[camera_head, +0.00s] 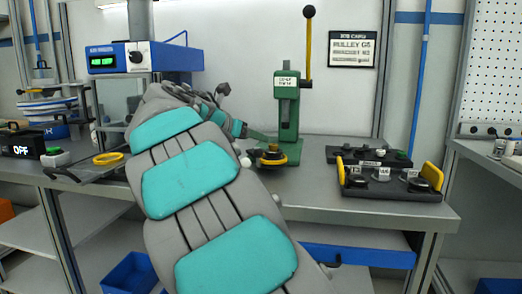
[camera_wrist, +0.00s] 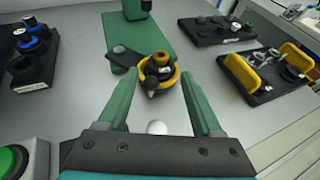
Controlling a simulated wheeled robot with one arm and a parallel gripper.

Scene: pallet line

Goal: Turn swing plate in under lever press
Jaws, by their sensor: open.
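The green lever press (camera_head: 288,105) stands on the bench, its yellow lever (camera_head: 308,50) raised and topped by a black ball. The swing plate (camera_wrist: 124,57) is dark, with a grey round pivot at its left end. It carries a yellow ring-shaped holder (camera_wrist: 168,84) with a brass-coloured part in it, also seen in the head view (camera_head: 271,159). The holder sits at the front edge of the green base, out from the press column. My gripper (camera_wrist: 158,85) is open, its green fingers either side of the holder in the wrist picture; contact cannot be told.
A black tray with yellow handles (camera_head: 390,184) and a dark block (camera_head: 368,156) stand on the right. A blue-fronted device (camera_head: 140,57) and a yellow ring (camera_head: 108,158) are left. A green button box (camera_wrist: 22,158) is near left.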

